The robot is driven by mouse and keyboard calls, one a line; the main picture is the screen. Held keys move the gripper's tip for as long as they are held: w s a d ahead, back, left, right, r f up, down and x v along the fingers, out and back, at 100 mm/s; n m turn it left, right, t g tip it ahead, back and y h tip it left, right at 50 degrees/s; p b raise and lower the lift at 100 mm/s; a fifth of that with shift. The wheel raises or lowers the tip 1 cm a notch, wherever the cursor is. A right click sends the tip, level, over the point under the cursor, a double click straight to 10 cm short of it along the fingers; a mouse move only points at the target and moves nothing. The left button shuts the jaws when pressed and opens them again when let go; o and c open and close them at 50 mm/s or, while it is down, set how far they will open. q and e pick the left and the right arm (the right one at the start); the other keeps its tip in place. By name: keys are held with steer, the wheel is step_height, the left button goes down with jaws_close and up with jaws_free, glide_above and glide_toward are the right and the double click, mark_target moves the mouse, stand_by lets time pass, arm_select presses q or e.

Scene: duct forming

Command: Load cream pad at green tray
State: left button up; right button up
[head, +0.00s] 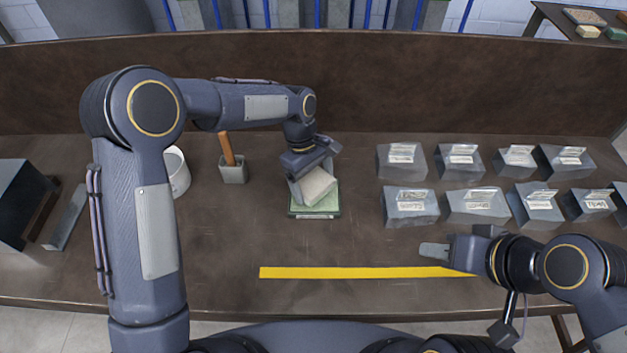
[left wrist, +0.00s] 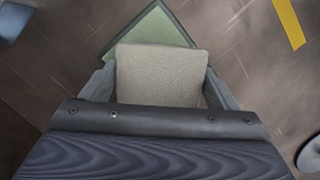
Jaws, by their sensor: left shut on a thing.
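The cream pad (head: 317,184) is a pale block held tilted between the fingers of my left gripper (head: 313,186). The green tray (head: 315,212) lies flat on the bench directly beneath it, mostly covered by the pad and gripper in the head view. In the left wrist view the pad (left wrist: 160,75) sits between both fingers, and a corner of the green tray (left wrist: 152,30) shows beyond it. Whether the pad touches the tray I cannot tell. My right gripper (head: 434,250) is at the right, over the bench near the yellow strip, with nothing seen in it.
Several labelled grey metal blocks (head: 411,206) stand in two rows at the right. A white cup (head: 177,172) and a wooden-handled tool in a grey holder (head: 233,172) are left of the tray. A yellow strip (head: 360,272) marks the clear front of the bench.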

mark_target(317, 185)
arm_select(q)
steer(key=shift+r+p, duration=1.8)
steer(key=shift+r, duration=0.9)
steer(key=shift+a+f, duration=0.1)
